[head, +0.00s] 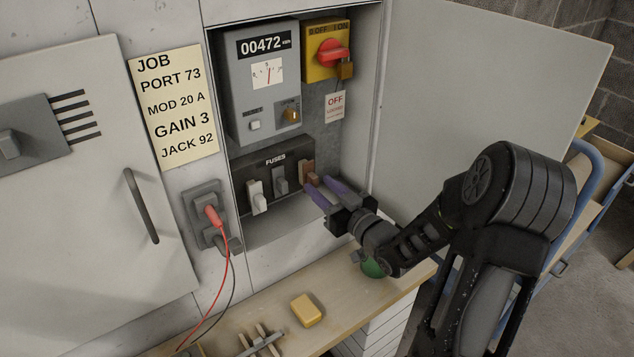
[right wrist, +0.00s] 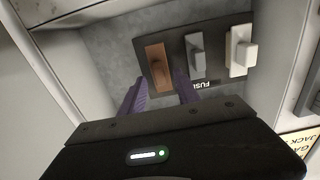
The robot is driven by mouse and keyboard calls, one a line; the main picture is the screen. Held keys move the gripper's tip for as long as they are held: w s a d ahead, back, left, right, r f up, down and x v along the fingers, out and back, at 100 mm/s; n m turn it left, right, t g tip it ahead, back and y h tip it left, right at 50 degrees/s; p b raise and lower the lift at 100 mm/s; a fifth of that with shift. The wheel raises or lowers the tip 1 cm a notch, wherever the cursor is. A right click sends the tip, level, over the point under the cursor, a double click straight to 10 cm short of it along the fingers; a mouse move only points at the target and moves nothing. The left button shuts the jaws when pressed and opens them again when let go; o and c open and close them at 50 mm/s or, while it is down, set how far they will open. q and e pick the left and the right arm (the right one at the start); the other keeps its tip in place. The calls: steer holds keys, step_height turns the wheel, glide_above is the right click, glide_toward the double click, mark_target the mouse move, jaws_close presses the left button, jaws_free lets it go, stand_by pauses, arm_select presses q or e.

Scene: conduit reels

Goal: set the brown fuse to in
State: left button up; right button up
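The brown fuse (head: 305,168) is at the right end of the dark panel labelled FUSES (head: 275,160), inside the open cabinet. It also shows in the right wrist view (right wrist: 156,58), at the left of the upside-down row. My right gripper (head: 318,182) has purple fingers pointing at the brown fuse from the front. My left gripper is not in view.
Above the fuses are a grey meter (head: 262,75) and a red rotary switch (head: 332,53) with a padlock and an OFF tag (head: 335,106). The open cabinet door (head: 480,75) stands at the right. A yellow block (head: 306,310) lies on the wooden bench below.

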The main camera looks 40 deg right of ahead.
steer(key=shift+w, duration=1.2)
jaws_close()
